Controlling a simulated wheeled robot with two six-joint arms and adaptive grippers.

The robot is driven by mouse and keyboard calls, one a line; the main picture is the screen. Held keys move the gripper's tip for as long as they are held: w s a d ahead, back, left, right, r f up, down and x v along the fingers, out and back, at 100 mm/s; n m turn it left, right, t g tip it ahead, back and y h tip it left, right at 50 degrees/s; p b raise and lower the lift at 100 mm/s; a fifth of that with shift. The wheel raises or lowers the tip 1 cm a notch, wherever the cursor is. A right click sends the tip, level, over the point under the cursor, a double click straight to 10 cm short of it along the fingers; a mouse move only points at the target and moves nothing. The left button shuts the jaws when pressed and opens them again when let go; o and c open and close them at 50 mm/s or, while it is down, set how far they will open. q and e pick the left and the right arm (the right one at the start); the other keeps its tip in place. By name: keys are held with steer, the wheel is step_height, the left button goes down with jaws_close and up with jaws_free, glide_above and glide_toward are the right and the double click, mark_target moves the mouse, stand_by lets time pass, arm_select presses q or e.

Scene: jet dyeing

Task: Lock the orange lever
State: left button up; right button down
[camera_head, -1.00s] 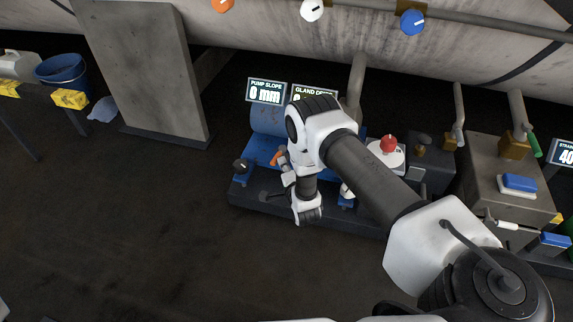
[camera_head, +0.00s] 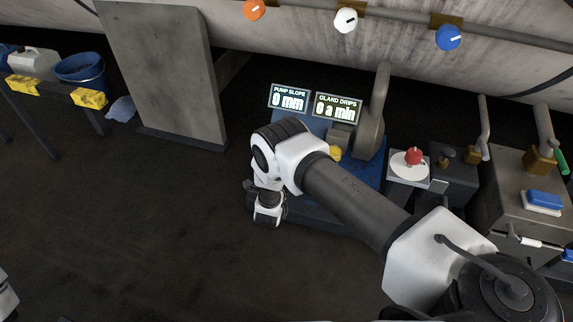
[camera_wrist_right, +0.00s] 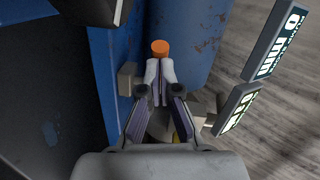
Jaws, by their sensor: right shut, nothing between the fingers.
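The orange lever end (camera_wrist_right: 160,47) shows in the right wrist view, just beyond my right gripper's fingertips, in front of a worn blue housing (camera_wrist_right: 185,35). My right gripper (camera_wrist_right: 160,72) is shut with nothing between its fingers. Its tips point at the orange end; I cannot tell whether they touch it. In the head view my right arm hides both the lever and the gripper, over the left part of the blue pump base (camera_head: 368,175).
Two displays, PUMP SLOPE (camera_head: 289,98) and GLAND DRIPS (camera_head: 338,107), stand behind my arm. A red knob (camera_head: 413,156) on a white disc is to the right. A concrete slab (camera_head: 160,75) stands to the left. The floor in front is clear.

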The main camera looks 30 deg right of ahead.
arm_select(q)
steer(key=shift+w, duration=0.3)
arm_select(e)
steer(key=shift+w+d, duration=0.15)
steer(key=shift+w, duration=0.7)
steer(key=shift+w+d, duration=0.15)
steer(key=shift+w, duration=0.7)
steer(key=shift+w+r, duration=0.15)
